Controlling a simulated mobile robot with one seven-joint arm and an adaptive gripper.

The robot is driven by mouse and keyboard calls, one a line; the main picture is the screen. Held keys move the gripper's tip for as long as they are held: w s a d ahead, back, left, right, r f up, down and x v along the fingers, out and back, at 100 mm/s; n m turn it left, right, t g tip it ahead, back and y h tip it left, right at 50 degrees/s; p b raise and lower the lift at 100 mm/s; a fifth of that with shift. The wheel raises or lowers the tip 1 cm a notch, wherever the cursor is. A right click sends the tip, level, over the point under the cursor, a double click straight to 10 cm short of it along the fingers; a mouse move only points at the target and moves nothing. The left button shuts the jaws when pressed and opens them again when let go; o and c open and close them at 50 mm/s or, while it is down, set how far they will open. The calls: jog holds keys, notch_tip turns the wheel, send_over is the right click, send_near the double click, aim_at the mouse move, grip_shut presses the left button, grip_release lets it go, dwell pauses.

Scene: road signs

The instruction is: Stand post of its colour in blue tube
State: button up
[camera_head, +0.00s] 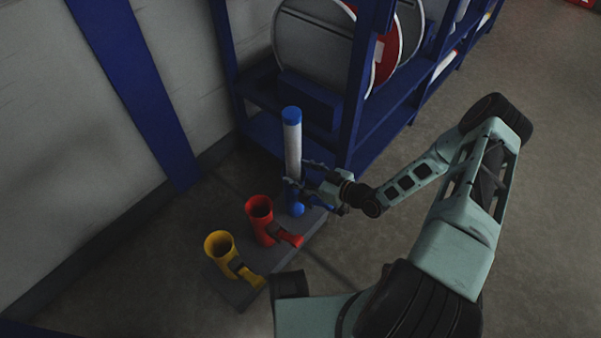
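A white post (293,152) with a blue cap stands upright over the blue tube (296,207), at the far end of a dark base. The post's lower end is hidden behind my gripper and the tube, so I cannot tell how deep it sits. My gripper (299,174) reaches in from the right at the post's lower part. One finger crosses in front of the post and the other shows at its right edge. I cannot tell whether they press on it.
A red tube (260,213) and a yellow tube (220,246) stand empty on the dark base (240,293), nearer to me. A blue shelf rack (390,118) with round signs (312,45) rises close behind the post. A wall is at left; open floor lies at right.

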jog(key=shift+f, duration=0.1)
jog(key=shift+s+d, duration=0.1)
jog(key=shift+d, duration=0.05)
jog(key=v, duration=1.2)
